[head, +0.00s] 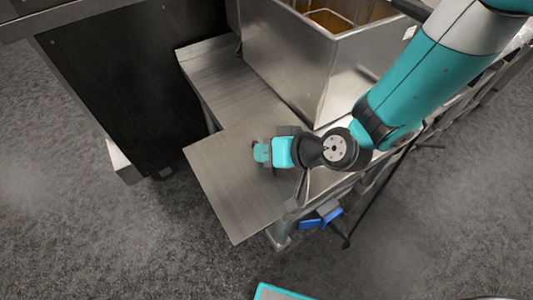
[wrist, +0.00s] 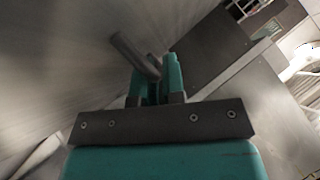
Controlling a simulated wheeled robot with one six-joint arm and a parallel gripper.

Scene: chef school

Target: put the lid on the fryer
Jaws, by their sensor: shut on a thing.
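The fryer (head: 290,60) is an open-topped stainless steel box at the top of the head view, with brownish oil showing inside and part of it behind my arm. The lid (head: 228,205) is a flat rectangular steel plate in front of the fryer, clear of its opening. My gripper (head: 268,152) is over the lid in the head view. In the wrist view my gripper (wrist: 157,80) is shut on the lid's bar handle (wrist: 128,50). The lid's grey face (wrist: 60,60) fills the left there. The far side of the lid is hidden.
A steel ledge (head: 225,75) runs beside the fryer, partly behind the lid. A dark cabinet (head: 130,75) stands at the left. Blue handles (head: 322,220) show low by the fryer's frame. The grey floor (head: 140,240) in front is open.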

